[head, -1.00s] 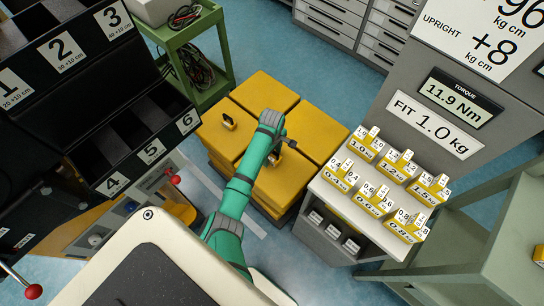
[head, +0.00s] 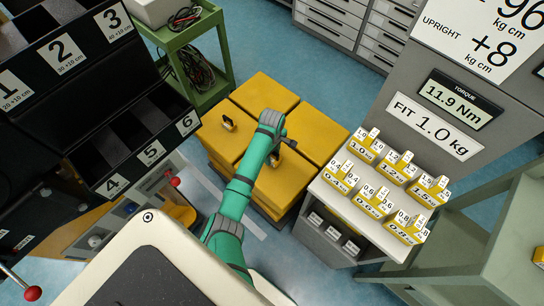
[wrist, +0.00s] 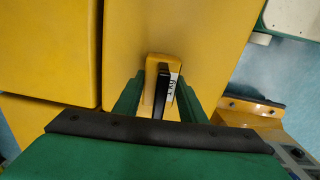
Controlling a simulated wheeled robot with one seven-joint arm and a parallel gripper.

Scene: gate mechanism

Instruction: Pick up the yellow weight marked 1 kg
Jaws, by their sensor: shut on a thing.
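The yellow weight (wrist: 151,68) with a white label reading 1 kg shows in the wrist view, its dark handle between my fingers. My gripper (wrist: 160,97) is shut on this handle. The weight is over the yellow block top; I cannot tell whether it touches it. In the head view my gripper (head: 284,143) is over the right part of the yellow blocks (head: 312,125), and my arm hides most of the weight. A second small yellow weight with a dark handle (head: 229,124) stands on the left block.
A shelf (head: 330,184) with several labelled yellow weights stands to the right, beside a grey panel (head: 400,120) reading FIT 1.0 kg. A black numbered rack (head: 125,140) is at left. A green cart (head: 205,75) stands behind. Blue floor shows between them.

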